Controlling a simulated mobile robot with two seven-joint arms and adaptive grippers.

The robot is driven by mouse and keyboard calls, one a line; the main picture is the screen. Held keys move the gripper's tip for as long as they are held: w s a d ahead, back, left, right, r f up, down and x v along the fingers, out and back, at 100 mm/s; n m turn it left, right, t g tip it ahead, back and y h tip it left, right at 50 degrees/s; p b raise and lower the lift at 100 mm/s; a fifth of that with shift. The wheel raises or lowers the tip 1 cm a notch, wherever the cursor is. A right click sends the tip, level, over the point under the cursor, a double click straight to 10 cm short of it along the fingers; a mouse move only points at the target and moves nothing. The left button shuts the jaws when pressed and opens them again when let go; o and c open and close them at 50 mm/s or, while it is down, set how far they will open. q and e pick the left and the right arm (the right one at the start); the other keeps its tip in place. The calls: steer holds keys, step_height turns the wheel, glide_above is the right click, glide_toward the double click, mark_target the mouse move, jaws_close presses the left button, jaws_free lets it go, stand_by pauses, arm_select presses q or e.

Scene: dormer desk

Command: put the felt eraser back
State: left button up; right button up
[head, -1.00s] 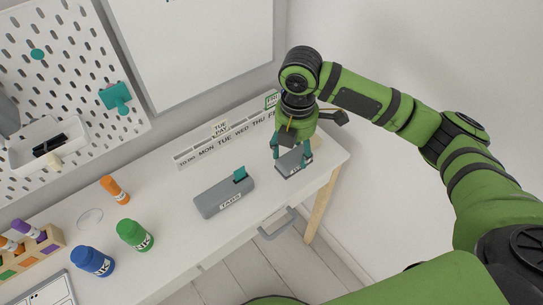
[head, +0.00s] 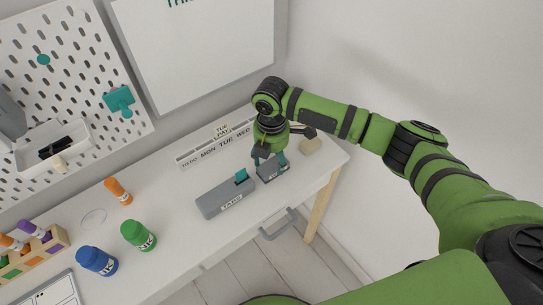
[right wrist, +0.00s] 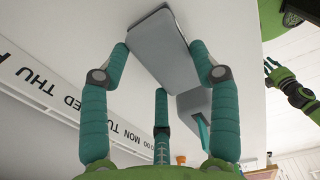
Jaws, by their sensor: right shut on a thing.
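The felt eraser (head: 273,171) is a grey block with a dark label on its front. My right gripper (head: 269,160) is shut on it from above, just right of the TABS box (head: 224,198). I cannot tell if it touches the desk. In the right wrist view the eraser (right wrist: 160,48) sits between the teal fingers of my right gripper (right wrist: 160,55), its underside hidden. My left gripper (right wrist: 270,72) shows small at the right of that view, fingers spread and empty; it is outside the head view.
A beige block (head: 310,146) lies near the desk's right end. Behind is the weekday strip (head: 210,149). The desk (head: 170,215) is clear between bottles and TABS box.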

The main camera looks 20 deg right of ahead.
mark_target(272, 162)
steer(key=o, duration=1)
step_height(272, 162, up, 12)
steer(key=b, duration=0.1)
